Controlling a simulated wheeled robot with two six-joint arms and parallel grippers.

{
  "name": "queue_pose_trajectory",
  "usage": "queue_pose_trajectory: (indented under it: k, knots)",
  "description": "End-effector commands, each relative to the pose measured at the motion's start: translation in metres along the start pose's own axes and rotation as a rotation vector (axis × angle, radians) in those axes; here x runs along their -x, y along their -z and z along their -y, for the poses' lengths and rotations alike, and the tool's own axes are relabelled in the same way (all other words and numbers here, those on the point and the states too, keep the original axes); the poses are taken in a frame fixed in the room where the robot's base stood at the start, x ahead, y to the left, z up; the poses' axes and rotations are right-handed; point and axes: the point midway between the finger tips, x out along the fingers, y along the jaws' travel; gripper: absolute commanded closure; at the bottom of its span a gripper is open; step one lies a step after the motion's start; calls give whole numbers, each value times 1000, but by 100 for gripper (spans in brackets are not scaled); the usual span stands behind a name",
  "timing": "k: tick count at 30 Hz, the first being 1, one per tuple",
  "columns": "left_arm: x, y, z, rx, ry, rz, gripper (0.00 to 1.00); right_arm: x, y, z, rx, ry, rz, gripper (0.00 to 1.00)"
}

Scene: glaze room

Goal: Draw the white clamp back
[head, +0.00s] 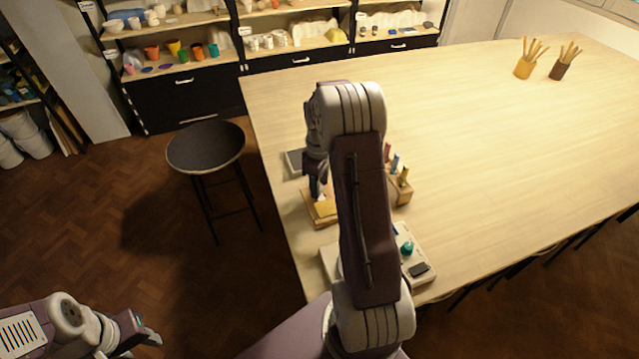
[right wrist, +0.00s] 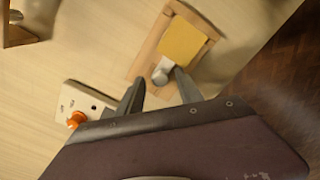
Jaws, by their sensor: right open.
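The white clamp (right wrist: 162,72) is a pale, rounded piece at the end of a wooden board (right wrist: 146,58) that carries a yellow slab (right wrist: 183,42). In the head view a bit of the clamp (head: 321,197) shows beneath my right gripper (head: 317,188), near the table's left edge. In the right wrist view my right gripper (right wrist: 160,84) is open, with its fingertips on either side of the clamp; whether they touch it I cannot tell. My left gripper (head: 147,337) hangs at the lower left, over the floor, away from the table; its opening is unclear.
A pale box (head: 425,257) with a teal knob stands nearer on the table, partly behind my right arm. A wooden block (head: 401,190) with coloured pegs is right of the arm. A stool (head: 206,146) stands left. The table's (head: 510,150) right part is mostly clear.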

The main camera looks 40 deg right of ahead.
Motion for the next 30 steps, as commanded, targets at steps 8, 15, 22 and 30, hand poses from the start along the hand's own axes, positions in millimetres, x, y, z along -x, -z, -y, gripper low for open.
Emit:
queue_pose_trajectory:
  k: [8,15,22,30]
  knots:
    - [0,0,0,0,0,0,57,-1,0,0,0,0,0,71]
    - [0,0,0,0,0,0,57,-1,0,0,0,-1,0,100]
    - [0,0,0,0,0,0,57,-1,0,0,0,-1,0,100]
    - [0,0,0,0,0,0,57,0,0,0,0,-1,-1,100]
